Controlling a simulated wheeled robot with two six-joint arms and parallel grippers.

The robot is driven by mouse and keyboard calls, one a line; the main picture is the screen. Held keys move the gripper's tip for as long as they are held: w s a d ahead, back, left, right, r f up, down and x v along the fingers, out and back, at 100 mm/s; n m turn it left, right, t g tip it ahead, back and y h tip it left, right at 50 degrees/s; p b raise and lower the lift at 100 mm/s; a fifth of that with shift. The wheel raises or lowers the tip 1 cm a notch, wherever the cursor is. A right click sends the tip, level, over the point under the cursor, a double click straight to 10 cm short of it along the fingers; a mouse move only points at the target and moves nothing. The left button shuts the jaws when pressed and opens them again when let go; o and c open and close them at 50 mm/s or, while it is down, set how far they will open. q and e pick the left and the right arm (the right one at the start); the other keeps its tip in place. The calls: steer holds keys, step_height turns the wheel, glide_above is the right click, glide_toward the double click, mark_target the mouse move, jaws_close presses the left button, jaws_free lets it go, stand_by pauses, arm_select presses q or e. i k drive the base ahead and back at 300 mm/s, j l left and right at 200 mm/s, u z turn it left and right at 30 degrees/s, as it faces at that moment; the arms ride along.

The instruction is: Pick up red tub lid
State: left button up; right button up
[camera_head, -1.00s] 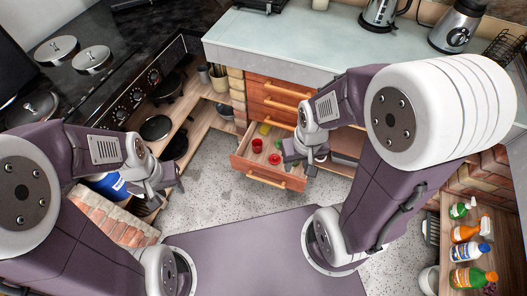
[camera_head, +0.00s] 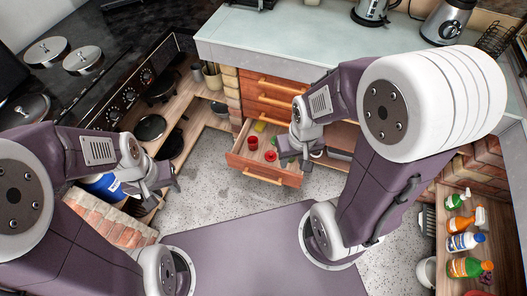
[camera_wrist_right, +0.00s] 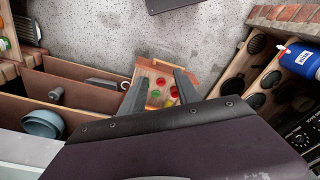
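An open wooden drawer (camera_head: 270,171) holds small red items. A rounder, taller red item (camera_head: 252,142) sits at the left, and a flatter red one, likely the red tub lid (camera_head: 270,156), lies nearer the drawer front. In the right wrist view several red items show between the fingers, one of them a red disc (camera_wrist_right: 161,81); which is the lid I cannot tell for sure. My right gripper (camera_head: 296,162) is open and empty above the drawer's right side; its fingers (camera_wrist_right: 160,90) show spread. My left gripper (camera_head: 162,191) is open and empty, far left of the drawer.
A yellow item (camera_head: 260,126) lies at the drawer's back. The worktop (camera_head: 290,45) is above the drawers. Shelves with pans stand at the left, and spray bottles (camera_head: 466,242) on a shelf at the right. The speckled floor (camera_head: 215,185) before the drawer is clear.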

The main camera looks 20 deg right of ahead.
mark_target(270, 156)
steer(key=i+j, duration=0.1)
steer(key=i, duration=0.35)
steer(key=i+j+z, duration=0.1)
steer(key=i, duration=0.35)
